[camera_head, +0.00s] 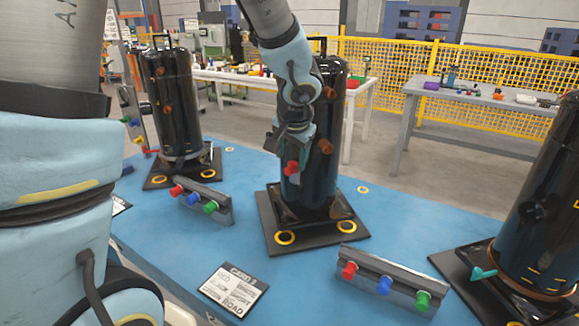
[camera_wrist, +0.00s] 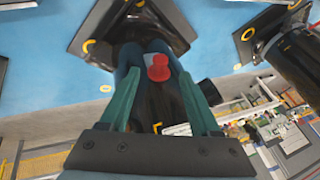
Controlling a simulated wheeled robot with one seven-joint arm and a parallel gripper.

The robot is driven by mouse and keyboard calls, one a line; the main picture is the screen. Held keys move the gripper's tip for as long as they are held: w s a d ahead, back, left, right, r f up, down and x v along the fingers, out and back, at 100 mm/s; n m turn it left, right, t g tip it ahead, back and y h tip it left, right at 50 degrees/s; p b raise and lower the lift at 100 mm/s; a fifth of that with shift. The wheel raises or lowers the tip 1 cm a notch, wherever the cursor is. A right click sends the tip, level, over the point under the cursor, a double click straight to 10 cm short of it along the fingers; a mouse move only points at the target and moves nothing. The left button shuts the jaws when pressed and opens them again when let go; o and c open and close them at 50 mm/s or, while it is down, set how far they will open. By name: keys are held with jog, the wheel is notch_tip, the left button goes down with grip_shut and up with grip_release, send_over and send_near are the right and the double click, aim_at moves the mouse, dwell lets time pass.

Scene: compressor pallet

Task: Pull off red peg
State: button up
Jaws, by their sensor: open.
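The red peg (camera_head: 291,168) sticks out from the front of the middle black compressor tank (camera_head: 318,185). In the wrist view the red peg (camera_wrist: 159,68) shows between the two green fingers of my gripper (camera_wrist: 159,82). The fingers are apart, one on each side of it, with visible gaps, so they do not appear to grip it. In the head view my gripper (camera_head: 298,142) is in front of the tank, just above the peg, and its fingertips are hard to make out.
Brown-orange knobs (camera_head: 325,146) stick out of the middle tank near my gripper. Holders with red, blue and green pegs stand at front right (camera_head: 390,277) and left (camera_head: 205,201). Other black tanks stand left (camera_head: 172,100) and right (camera_head: 545,215). A card (camera_head: 233,290) lies on the blue pallet.

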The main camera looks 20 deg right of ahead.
aim_at(290, 167)
jog(key=shift+x, duration=2.3)
jog(key=shift+s, duration=0.1)
grip_shut()
dwell(0.4)
